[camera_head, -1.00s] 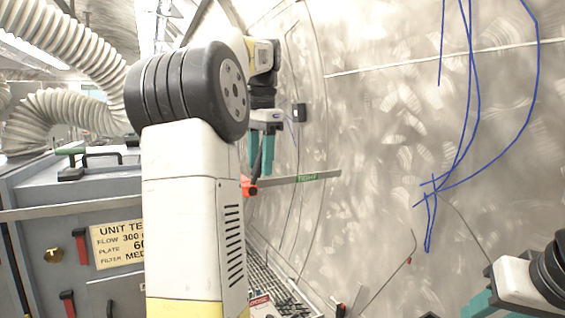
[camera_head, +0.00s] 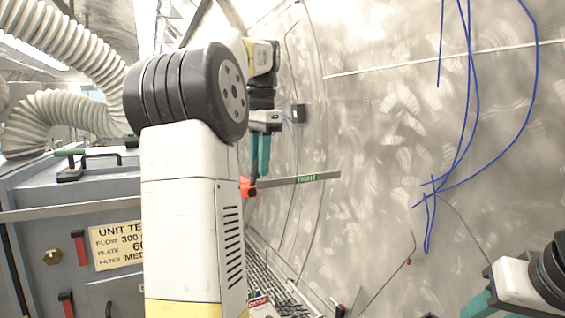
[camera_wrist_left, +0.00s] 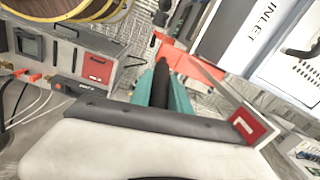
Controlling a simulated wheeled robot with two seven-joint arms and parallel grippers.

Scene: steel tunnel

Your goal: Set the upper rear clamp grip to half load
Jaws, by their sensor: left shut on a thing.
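The clamp is a grey bar (camera_head: 325,176) with a green label, lying across the curved steel wall. Its orange-red body (camera_head: 248,187) is at the bar's left end. My left gripper (camera_head: 259,168) hangs from above with teal fingers close together on the clamp's black grip. In the left wrist view, the black grip (camera_wrist_left: 162,86) is between the teal fingers (camera_wrist_left: 164,95), below the orange body (camera_wrist_left: 178,52), and the bar runs to the lower right. My right gripper (camera_head: 478,303) is only partly in view at the lower right; its fingertips are cut off.
A grey cabinet (camera_head: 40,228) with a yellow plate stands at the left, under ribbed hoses (camera_head: 75,30). My own left arm hides much of the middle. The wall (camera_head: 385,130) carries blue lines. Another red-tipped rod (camera_head: 383,285) lies lower on the wall.

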